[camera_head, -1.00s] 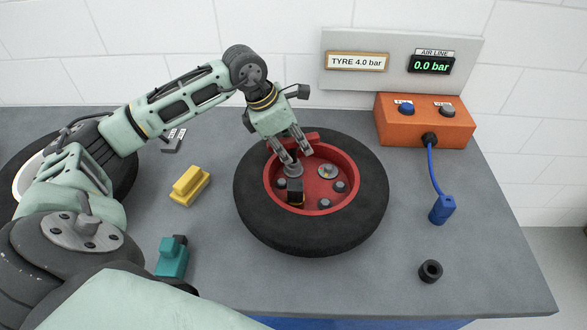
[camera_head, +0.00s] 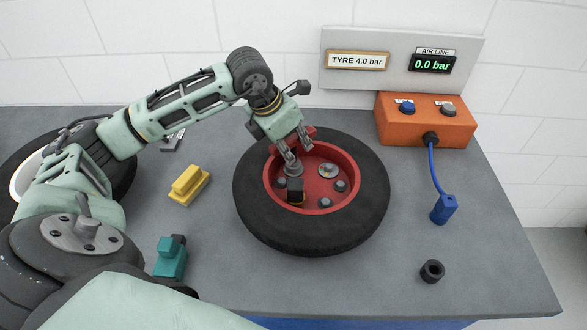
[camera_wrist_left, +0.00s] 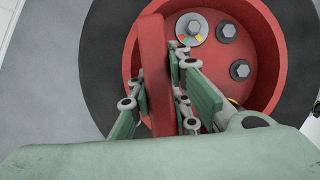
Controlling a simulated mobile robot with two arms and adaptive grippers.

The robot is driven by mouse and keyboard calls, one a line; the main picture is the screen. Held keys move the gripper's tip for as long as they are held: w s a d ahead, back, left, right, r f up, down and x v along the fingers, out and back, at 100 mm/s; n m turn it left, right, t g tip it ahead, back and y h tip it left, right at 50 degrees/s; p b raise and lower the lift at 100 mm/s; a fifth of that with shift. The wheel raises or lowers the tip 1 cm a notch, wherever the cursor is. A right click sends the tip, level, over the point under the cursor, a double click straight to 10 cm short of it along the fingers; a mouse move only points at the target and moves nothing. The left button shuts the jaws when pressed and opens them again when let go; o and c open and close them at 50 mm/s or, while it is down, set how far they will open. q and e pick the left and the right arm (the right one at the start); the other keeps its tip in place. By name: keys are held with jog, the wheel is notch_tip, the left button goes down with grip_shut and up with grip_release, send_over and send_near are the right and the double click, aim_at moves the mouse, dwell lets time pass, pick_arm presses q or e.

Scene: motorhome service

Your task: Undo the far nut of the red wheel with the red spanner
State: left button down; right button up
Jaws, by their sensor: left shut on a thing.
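The red wheel (camera_head: 350,180) lies flat on the bench inside a black tyre (camera_head: 370,215). Dark nuts (camera_head: 340,186) show in its dish, beside a pale disc with coloured marks (camera_head: 328,170). My left gripper (camera_head: 292,163) points down over the rim's far-left part. It is shut on the red spanner (camera_wrist_left: 153,65), a red bar between its fingers in the left wrist view. In the head view the fingers hide much of the spanner. A grey round piece and a dark block (camera_head: 295,187) show below them. I cannot tell whether the spanner sits on a nut.
A yellow block-shaped item (camera_head: 188,186) and a teal one (camera_head: 170,257) lie left of the tyre. An orange box (camera_head: 425,120) with a blue hose end (camera_head: 444,209) is at right. A black ring (camera_head: 432,271) lies front right.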

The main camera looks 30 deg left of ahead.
aim_at(295, 136)
pick_arm(q)
jog(key=shift+r, duration=0.2)
jog(key=shift+r+p, duration=1.05)
jog(key=shift+r, duration=0.55)
jog(key=shift+r+p, duration=1.2)
jog(key=shift+r, duration=0.85)
jog(key=shift+f, duration=0.1)
